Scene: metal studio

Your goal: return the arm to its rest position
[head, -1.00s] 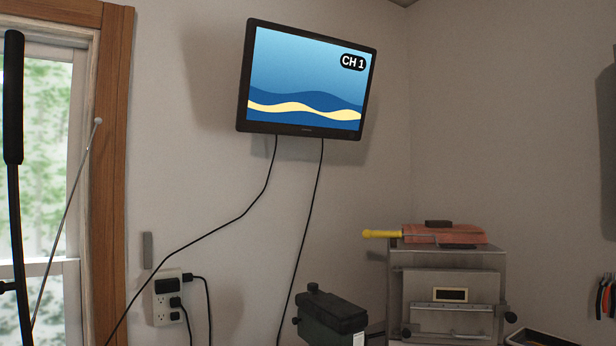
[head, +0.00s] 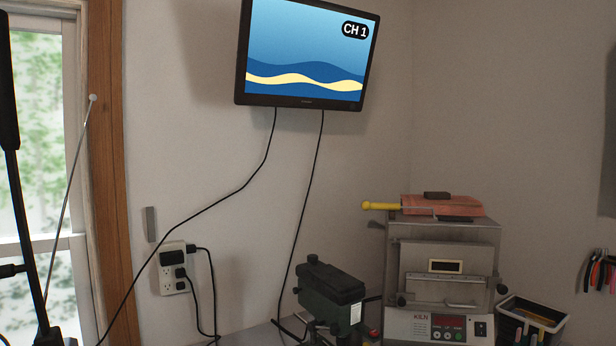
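My gripper does not show in the head view, and no part of my arm can be made out for sure. The wall screen (head: 305,55) is on and shows "CH 1" over blue and yellow waves. Its top edge is cut off by the picture. Whether my gripper holds anything is hidden.
A kiln (head: 440,275) stands at the lower right with a red folded cloth (head: 455,208) and a yellow-handled tool (head: 380,206) on top. A dark green machine (head: 328,295) stands left of it, a black bin (head: 530,318) right. A wall outlet (head: 173,270) has cords plugged in.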

